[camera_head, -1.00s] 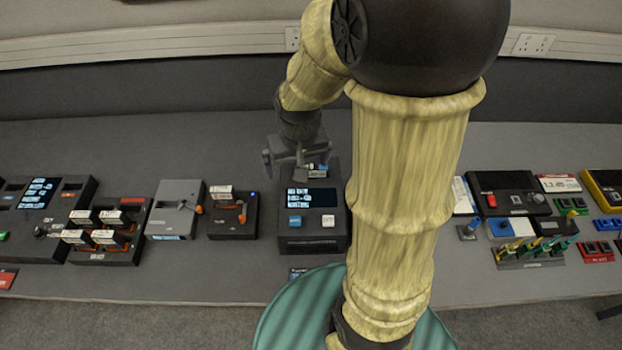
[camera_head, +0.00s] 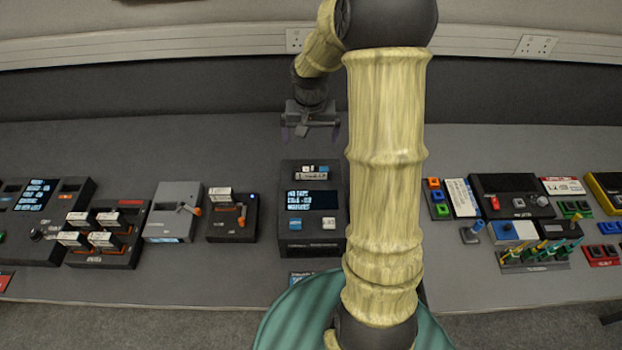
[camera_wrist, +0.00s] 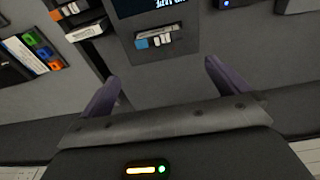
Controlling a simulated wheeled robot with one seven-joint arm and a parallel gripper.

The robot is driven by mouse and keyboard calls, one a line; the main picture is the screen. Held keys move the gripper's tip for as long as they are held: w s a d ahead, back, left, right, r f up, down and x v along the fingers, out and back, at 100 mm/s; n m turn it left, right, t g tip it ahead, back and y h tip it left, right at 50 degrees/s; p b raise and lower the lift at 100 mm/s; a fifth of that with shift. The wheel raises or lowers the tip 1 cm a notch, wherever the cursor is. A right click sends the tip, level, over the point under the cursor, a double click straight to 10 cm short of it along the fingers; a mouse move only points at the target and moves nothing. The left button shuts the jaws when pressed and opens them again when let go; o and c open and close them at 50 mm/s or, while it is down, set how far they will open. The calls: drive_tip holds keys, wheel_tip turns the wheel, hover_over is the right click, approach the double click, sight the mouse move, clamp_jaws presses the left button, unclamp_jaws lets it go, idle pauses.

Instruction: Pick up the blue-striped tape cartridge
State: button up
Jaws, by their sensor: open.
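I cannot make out for certain which piece is the blue-striped tape cartridge. A small white piece with a blue end sits at the back of the black screen device (camera_head: 338,245); it shows in the wrist view (camera_wrist: 141,43) beside a grey labelled strip (camera_wrist: 158,31). My gripper (camera_head: 310,132) is open and empty, behind and apart from the device. Its purple fingers (camera_wrist: 160,85) show only bare grey bench between them. White cartridge-like blocks (camera_wrist: 85,30) at the upper left of the wrist view are hidden by my arm in the head view.
A black rack (camera_head: 128,255) with several orange-marked white cartridges stands left, next to a grey lever box (camera_head: 160,227) and a small black unit (camera_head: 245,230). A panel with coloured buttons (camera_head: 434,184) and more devices stand right. The bench behind the devices is clear.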

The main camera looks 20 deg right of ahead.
drive_tip(key=p, duration=0.2)
hover_over(311, 167)
drive_tip(key=f, duration=0.9)
drive_tip(key=shift+s+a+f, duration=0.1)
drive_tip(key=shift+s, duration=0.15)
drive_tip(key=shift+w+f, duration=0.15)
drive_tip(key=shift+f, duration=0.2)
drive_tip(key=shift+w+f+p, duration=0.1)
drive_tip(key=shift+f+p, duration=1.05)
drive_tip(key=shift+f, duration=1.4)
drive_tip(key=c, duration=1.1)
